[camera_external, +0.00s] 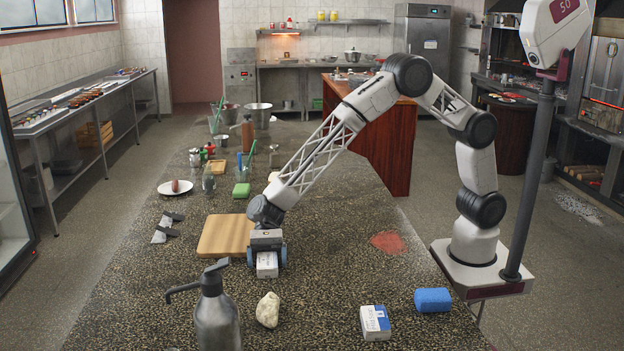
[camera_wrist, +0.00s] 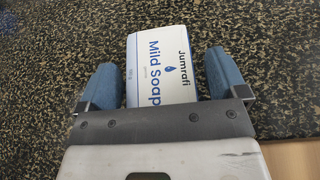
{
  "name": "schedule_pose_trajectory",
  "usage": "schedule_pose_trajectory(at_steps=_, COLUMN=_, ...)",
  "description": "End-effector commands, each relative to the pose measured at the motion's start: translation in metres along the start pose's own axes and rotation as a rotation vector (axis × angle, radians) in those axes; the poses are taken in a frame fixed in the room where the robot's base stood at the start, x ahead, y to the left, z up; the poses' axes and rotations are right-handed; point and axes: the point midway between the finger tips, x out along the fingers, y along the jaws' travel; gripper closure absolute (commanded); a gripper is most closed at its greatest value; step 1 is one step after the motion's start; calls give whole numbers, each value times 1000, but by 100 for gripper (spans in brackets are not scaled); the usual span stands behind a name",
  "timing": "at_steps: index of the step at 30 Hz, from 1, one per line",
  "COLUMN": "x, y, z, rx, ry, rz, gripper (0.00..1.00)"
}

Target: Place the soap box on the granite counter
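A white soap box with blue lettering, "Mild Soap" (camera_wrist: 160,68), lies between the two blue fingers of my gripper (camera_wrist: 164,85) in the wrist view. Narrow gaps show between the box and the fingers, so the gripper looks open around it. In the external view my gripper (camera_external: 267,257) is low over the speckled granite counter (camera_external: 330,265), with the soap box (camera_external: 267,271) beneath it. The box appears to rest on the counter, beside the wooden board. Its near end is hidden by the gripper.
A wooden cutting board (camera_external: 227,236) is just left of my gripper. The counter right of my gripper is mostly clear.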

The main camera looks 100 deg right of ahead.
Motion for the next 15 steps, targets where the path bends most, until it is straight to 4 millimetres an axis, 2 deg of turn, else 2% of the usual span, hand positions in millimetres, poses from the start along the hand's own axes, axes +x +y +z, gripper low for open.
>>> schedule_pose_trajectory(at_steps=9, x=-2, y=0, z=4, rx=-1, ry=0, rz=0, gripper=9)
schedule_pose_trajectory(at_steps=15, x=-18, y=0, z=3, rx=0, ry=0, rz=-1, gripper=9)
